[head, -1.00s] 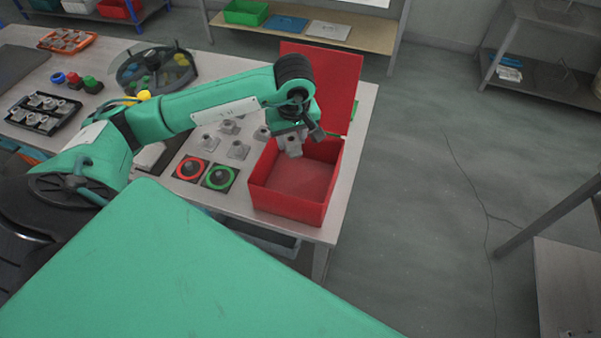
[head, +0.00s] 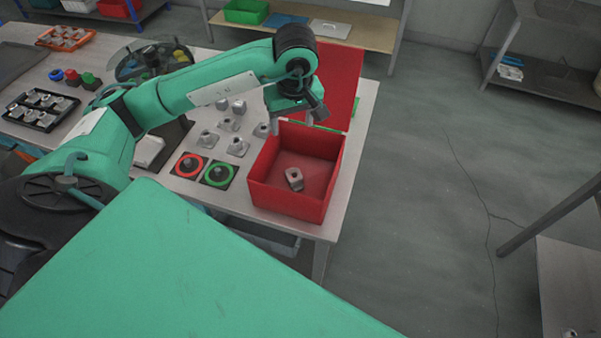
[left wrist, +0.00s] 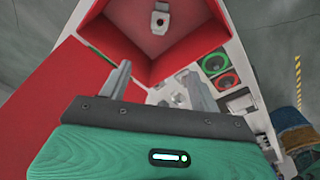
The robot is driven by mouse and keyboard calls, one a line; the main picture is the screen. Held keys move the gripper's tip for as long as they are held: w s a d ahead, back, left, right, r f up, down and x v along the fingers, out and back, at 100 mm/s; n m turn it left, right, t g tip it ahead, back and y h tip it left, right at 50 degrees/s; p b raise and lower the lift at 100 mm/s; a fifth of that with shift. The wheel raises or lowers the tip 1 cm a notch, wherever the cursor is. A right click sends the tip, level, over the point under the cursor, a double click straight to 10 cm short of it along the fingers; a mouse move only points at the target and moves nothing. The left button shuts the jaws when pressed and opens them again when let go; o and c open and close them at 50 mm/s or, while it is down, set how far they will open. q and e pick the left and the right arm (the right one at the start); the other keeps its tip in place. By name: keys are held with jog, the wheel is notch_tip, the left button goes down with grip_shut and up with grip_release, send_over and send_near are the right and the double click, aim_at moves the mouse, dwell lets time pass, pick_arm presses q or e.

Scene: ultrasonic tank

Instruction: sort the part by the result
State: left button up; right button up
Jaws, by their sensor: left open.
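A grey metal part (head: 294,179) with a hole lies on the floor of the open red box (head: 285,206) at the table's right end. The part also shows inside the box in the left wrist view (left wrist: 160,18). My left gripper (head: 294,120) is above the back left of the box, open and empty, with its two fingers apart (left wrist: 155,78). It is clear of the part. Several similar grey parts (head: 237,147) stand on the table left of the box. My right gripper is not in view.
A red ring button (head: 190,166) and a green ring button (head: 219,175) sit left of the box. The box's red lid (head: 335,75) stands open behind it. A black tray (head: 40,108) of parts, an orange tray (head: 66,39) and a round carousel (head: 150,62) are further left.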

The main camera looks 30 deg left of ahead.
pick_arm(q)
notch_tip(320, 180, up, 9)
jog(key=d, duration=0.1)
jog(key=shift+s+b, duration=0.35)
jog(key=shift+s, duration=0.1)
dwell(0.5)
